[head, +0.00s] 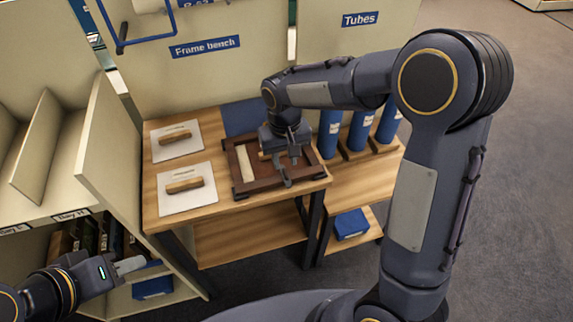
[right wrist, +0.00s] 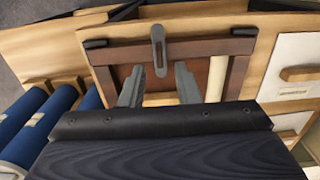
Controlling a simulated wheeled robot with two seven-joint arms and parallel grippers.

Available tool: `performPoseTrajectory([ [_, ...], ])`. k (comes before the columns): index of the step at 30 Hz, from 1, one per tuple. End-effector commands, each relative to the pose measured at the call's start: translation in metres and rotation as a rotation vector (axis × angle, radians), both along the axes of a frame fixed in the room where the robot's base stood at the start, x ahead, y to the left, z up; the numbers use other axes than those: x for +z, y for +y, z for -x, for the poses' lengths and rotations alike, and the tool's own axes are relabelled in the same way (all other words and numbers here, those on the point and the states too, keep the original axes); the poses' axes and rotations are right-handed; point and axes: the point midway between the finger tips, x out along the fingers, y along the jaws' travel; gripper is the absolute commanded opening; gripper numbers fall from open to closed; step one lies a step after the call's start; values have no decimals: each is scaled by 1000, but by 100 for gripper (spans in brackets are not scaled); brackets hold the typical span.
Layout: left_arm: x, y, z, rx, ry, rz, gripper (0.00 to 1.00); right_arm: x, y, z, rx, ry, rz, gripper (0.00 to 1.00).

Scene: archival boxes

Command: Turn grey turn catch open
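The grey turn catch (right wrist: 158,50) sits on the near rail of a dark brown wooden frame (right wrist: 210,46). In the right wrist view it points lengthwise across the rail, its lower end reaching into the frame opening. In the head view the catch (head: 284,176) is small beside my fingers, at the near side of the frame (head: 247,190). My right gripper (right wrist: 159,70) is open above the frame. Its fingers stand apart on either side of the catch's lower end; contact is not visible. My left gripper (head: 130,265) is far left, by the lower shelves; its finger gap is unclear.
Two white cards (head: 196,201) with wooden-handled tools lie left of the frame on the bench (head: 232,207). Blue tubes (head: 360,128) stand to the right. A cream strip (head: 244,163) lies inside the frame. A shelf divider (head: 108,150) rises at the bench's left.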

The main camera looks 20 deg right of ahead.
Motion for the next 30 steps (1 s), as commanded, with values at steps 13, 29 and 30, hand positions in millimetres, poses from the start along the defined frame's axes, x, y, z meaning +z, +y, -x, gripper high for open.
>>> performPoseTrajectory([
  [13, 0, 0, 0, 0, 0, 0, 36, -39, -1, 0, -2, -1, -1, 29],
  [29, 0, 0, 0, 0, 0, 0, 36, -38, -1, 0, -1, 0, -1, 0],
  [30, 0, 0, 0, 0, 0, 0, 36, -38, -1, 0, -1, 0, -1, 0],
])
